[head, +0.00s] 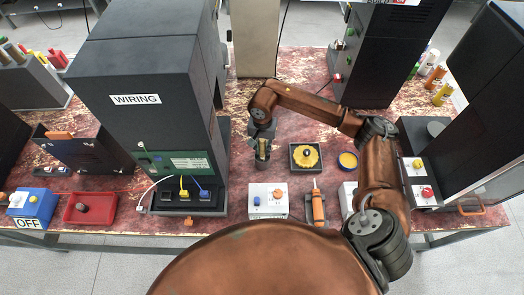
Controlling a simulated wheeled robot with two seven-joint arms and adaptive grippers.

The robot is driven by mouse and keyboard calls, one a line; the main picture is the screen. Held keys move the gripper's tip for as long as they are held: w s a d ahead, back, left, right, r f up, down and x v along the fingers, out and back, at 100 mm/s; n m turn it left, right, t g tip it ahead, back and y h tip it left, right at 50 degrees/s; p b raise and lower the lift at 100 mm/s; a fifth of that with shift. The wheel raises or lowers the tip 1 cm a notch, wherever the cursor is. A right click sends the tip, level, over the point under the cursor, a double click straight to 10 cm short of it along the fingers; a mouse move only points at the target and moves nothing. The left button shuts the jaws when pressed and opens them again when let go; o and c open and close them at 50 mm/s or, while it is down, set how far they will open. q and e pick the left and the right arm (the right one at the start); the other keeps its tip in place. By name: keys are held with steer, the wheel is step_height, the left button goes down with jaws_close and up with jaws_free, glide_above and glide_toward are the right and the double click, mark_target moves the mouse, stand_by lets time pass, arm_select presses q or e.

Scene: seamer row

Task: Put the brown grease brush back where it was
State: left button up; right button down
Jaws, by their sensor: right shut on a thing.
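My right gripper (263,158) points down over the red worktop, just right of the tall dark machine marked WIRING. It is shut on a narrow brown-tan thing (264,147), which I take to be the brown grease brush; the fingers hide most of it. I cannot tell whether its lower end touches the worktop. My left gripper is not in view.
The WIRING machine (140,75) stands close left. A white switch box (266,211) stands in front.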

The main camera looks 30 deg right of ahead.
mark_target(263, 152)
steer(key=f, duration=0.1)
steer(key=w+f+b, duration=0.1)
steer(key=f, duration=0.1)
steer(key=shift+w+d+f, duration=0.1)
steer(key=shift+d+f, duration=0.05)
steer(key=shift+d, duration=0.05)
steer(key=shift+d+f, duration=0.1)
steer(key=shift+f, duration=0.65)
steer(key=shift+r, duration=0.15)
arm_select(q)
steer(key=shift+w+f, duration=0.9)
arm_select(e)
steer(key=shift+f+b, duration=0.25)
steer(key=shift+b, duration=0.15)
steer(key=c, duration=2.2)
jaws_free()
steer(key=o, duration=0.5)
steer(key=shift+c, duration=0.2)
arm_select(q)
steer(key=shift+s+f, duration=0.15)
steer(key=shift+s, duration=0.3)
arm_select(e)
steer(key=shift+r, duration=0.1)
